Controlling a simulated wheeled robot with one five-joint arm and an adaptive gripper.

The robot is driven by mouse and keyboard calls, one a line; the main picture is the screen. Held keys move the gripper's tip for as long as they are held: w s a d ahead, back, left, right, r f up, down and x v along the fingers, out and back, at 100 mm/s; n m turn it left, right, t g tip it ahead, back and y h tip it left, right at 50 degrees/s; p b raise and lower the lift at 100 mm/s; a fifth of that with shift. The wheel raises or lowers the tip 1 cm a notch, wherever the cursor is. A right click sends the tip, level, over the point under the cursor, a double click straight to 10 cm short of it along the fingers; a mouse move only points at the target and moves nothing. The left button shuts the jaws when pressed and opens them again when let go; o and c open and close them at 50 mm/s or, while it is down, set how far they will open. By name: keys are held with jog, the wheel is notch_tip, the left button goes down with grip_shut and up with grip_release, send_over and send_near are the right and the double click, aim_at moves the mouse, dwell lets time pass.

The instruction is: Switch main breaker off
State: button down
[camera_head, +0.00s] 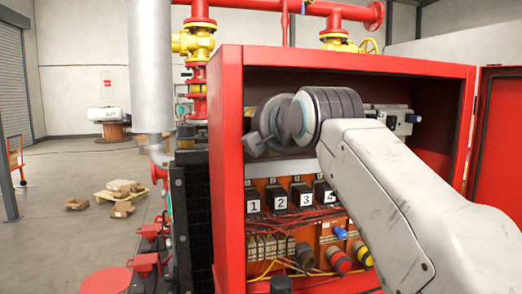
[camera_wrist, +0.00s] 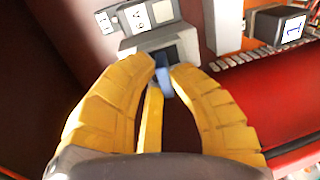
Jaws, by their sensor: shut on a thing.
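A grey breaker (camera_wrist: 145,42) with a small blue lever (camera_wrist: 163,76) shows in the wrist view, below pale label plates. I take it for the main breaker, but its lettering is too small to read surely. In the head view my wrist reaches into the upper left of the red cabinet (camera_head: 229,170) and hides the fingers and this breaker. I cannot tell whether the lever stands at on or off.
Numbered black blocks (camera_head: 281,198) and loose red wires sit below my wrist. Another grey device with a blue part (camera_head: 412,118) is at the upper right. Coloured knobs (camera_head: 339,259) are lower down. The cabinet door (camera_head: 500,140) stands open at the right.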

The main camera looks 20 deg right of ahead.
jog(key=shift+f+t+b, duration=0.75)
jog(key=shift+t+b, duration=0.35)
jog(key=shift+b, duration=1.6)
jog(key=shift+t+b, duration=0.6)
jog(key=shift+b, duration=0.65)
jog(key=shift+s+r+t+b, duration=0.1)
jog(key=shift+r+t+b, duration=0.15)
jog(key=shift+b, duration=0.3)
jog(key=c, duration=1.1)
grip_release()
jog(key=shift+f, duration=0.1)
jog(key=shift+c, duration=0.2)
jog(key=s+f, duration=0.2)
jog(key=s, duration=0.9)
jog(key=shift+s+f, duration=0.15)
jog(key=shift+s, duration=0.2)
jog(key=shift+d, duration=0.1)
